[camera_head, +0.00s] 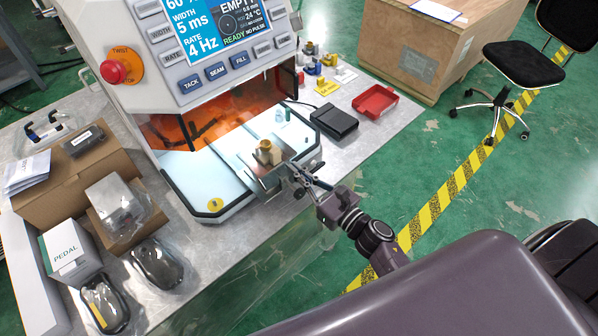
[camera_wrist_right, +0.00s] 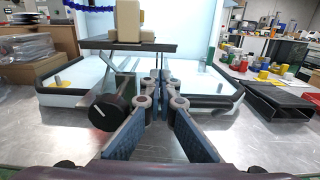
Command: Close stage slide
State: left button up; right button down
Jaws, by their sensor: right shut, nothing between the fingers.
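The stage slide (camera_head: 247,158) sticks out of the front opening of the white machine (camera_head: 205,50), with a brass-coloured part (camera_head: 267,153) on its plate. In the right wrist view the stage plate (camera_wrist_right: 100,44) shows edge-on, with a beige block (camera_wrist_right: 128,25) on top. A black knob (camera_wrist_right: 106,111) sits below the plate, left of the fingers. My right gripper (camera_head: 303,180) is shut and empty at the front edge of the stage; its fingers (camera_wrist_right: 162,95) point toward the machine in the wrist view. I cannot tell whether they touch the stage. My left gripper is not in view.
A black pedal-like box (camera_head: 334,121) and a red tray (camera_head: 375,101) lie on the bench right of the machine. Cardboard boxes (camera_head: 75,180) and bagged items stand at the left. A wooden crate (camera_head: 437,50) and a black chair (camera_head: 523,65) stand on the green floor.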

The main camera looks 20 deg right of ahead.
jog(key=b+x, duration=0.6)
jog(key=x, duration=0.9)
jog(key=shift+w+f, duration=0.15)
jog(key=shift+w, duration=0.2)
jog(key=shift+r, duration=0.25)
jog(key=shift+r, duration=0.1)
